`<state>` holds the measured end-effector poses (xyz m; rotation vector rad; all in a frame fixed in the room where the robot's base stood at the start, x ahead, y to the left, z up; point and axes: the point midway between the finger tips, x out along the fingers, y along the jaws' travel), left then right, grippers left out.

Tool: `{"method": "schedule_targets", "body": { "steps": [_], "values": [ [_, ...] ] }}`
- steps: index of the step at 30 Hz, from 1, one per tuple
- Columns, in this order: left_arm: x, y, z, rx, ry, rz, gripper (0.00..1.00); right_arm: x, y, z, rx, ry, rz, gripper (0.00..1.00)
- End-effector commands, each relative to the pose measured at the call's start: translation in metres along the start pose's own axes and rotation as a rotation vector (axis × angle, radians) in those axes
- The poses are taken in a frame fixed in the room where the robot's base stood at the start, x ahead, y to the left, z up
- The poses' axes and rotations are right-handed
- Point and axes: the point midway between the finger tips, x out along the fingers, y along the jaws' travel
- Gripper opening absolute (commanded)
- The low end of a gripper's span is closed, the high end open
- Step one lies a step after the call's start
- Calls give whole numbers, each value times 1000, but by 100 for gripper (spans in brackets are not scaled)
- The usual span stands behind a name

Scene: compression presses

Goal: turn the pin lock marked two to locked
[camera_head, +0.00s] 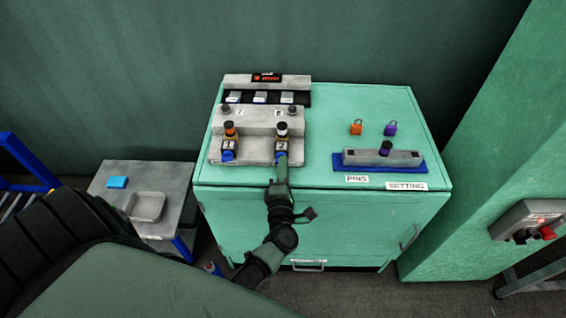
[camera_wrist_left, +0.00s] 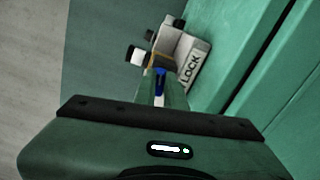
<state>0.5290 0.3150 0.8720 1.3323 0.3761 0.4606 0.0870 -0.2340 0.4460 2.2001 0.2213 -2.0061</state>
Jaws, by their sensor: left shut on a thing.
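The grey press fixture (camera_head: 258,120) on the green cabinet holds two pin locks. The right lock (camera_head: 282,143) has a white-and-black top, a numbered plate that looks like a 2 and a blue handle low on its front. The left lock (camera_head: 229,143) has an orange-and-black top and its own blue handle (camera_head: 228,156). My left gripper (camera_head: 281,160) reaches the right lock from the front and is shut on its blue handle, mostly hidden by the fingers. In the left wrist view the blue handle (camera_wrist_left: 160,80) shows between the fingers, beside a LOCK label (camera_wrist_left: 190,69).
On the cabinet top (camera_head: 330,120), a grey block on a blue base (camera_head: 380,160) stands at right, with an orange padlock (camera_head: 356,127) and a purple padlock (camera_head: 390,129) behind. A side table (camera_head: 118,175) with a tray stands left. A control box (camera_head: 528,220) is far right.

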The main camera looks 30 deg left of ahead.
Motion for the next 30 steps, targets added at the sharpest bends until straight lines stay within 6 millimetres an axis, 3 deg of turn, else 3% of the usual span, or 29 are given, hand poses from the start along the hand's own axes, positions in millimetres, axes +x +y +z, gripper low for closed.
{"method": "schedule_targets", "body": {
  "steps": [12,29,30],
  "values": [
    [0,-2,1,191,-1,-3,0,-12,0,-1,1,0,0,53],
    [-1,-3,0,219,-2,-3,0,-12,1,-1,1,0,1,53],
    [-1,-3,0,219,-2,-3,19,-12,1,-1,1,0,0,53]
  ]
}}
